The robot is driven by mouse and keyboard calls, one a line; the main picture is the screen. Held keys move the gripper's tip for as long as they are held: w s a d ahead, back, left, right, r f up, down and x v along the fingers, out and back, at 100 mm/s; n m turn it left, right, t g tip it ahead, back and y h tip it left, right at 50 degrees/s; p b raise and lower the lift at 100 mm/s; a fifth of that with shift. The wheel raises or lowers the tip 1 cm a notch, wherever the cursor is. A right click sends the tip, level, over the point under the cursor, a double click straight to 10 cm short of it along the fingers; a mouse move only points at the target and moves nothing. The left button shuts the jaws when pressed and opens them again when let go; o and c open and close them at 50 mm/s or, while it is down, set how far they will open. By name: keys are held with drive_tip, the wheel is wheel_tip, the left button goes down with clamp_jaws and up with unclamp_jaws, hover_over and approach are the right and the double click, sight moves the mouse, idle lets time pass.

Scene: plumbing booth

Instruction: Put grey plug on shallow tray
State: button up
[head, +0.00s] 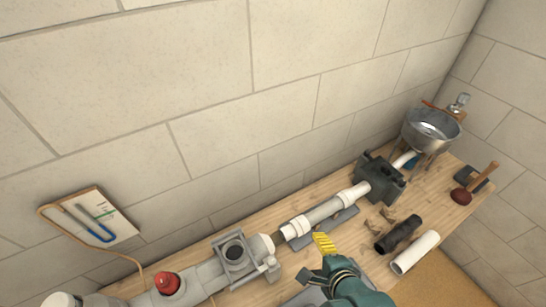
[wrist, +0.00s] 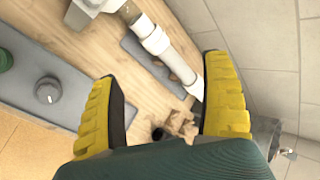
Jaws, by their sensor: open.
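A small round grey plug (wrist: 48,90) shows at the left of the wrist view. It appears to rest on a flat grey shallow tray (wrist: 88,101) lying on the wooden bench. In the head view a piece of that grey surface (head: 302,298) shows at the bottom edge beside my arm, and the plug is not visible there. My gripper (head: 323,244) has yellow fingers and hangs over the bench. In the wrist view my gripper (wrist: 163,78) has its fingers wide apart with nothing between them, and the plug is off to the left of them.
A white pipe (head: 325,213) lies over a grey plate, running to a dark vise (head: 381,177). Black (head: 398,234) and white (head: 414,252) tubes lie to the right. A grey valve assembly (head: 235,258) stands left. A green object (wrist: 5,60) is near the plug. The wall is close behind.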

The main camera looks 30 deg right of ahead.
drive_tip(key=w+a+r+n+t, duration=0.3)
drive_tip(key=w+r+n, duration=0.15)
drive_tip(key=r, duration=0.45)
drive_tip(key=w+a+r+n+t, duration=0.25)
drive_tip(key=r+n, duration=0.25)
drive_tip(key=r, duration=0.5)
drive_tip(key=s+a+r+n+t, duration=0.1)
drive_tip(key=a+r+n+t, duration=0.1)
drive_tip(key=r, duration=0.5)
drive_tip(key=s+a+r+n+t, duration=0.1)
drive_tip(key=a+r+n+t, duration=0.2)
drive_tip(key=r+n, duration=0.3)
drive_tip(key=s+a+r+n+t+y, duration=0.1)
drive_tip(key=a+r+n+t, duration=0.2)
drive_tip(key=r, duration=0.7)
drive_tip(key=shift+a+n, duration=0.95)
drive_tip(key=shift+a, duration=0.05)
